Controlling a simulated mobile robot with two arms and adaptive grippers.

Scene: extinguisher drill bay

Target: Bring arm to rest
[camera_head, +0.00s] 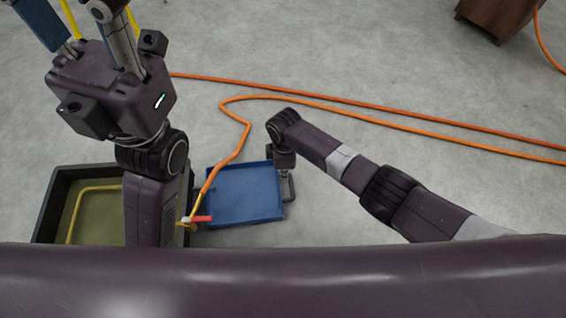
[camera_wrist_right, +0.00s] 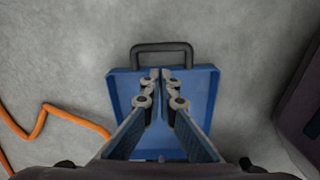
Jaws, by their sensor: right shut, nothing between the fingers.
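My right arm reaches in from the right in the head view and bends down at its wrist. Its gripper (camera_head: 284,160) appears over the right edge of the blue tray, its fingers mostly hidden there. In the right wrist view the two fingers (camera_wrist_right: 161,84) are together and empty, above the blue tray (camera_wrist_right: 203,92). The tray's dark handle (camera_wrist_right: 161,47) shows ahead of the tips. My left arm rises at the left of the head view. Its gripper (camera_head: 88,40) points up at the top left; its fingertips are cut off by the frame.
The blue tray (camera_head: 245,195) lies on the grey floor beside a dark-rimmed olive bin (camera_head: 55,185). An orange hose (camera_head: 340,108) crosses the floor and runs down to a red-tipped fitting (camera_head: 201,219). A brown wooden piece (camera_head: 498,15) stands top right. Floor right of the tray looks clear.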

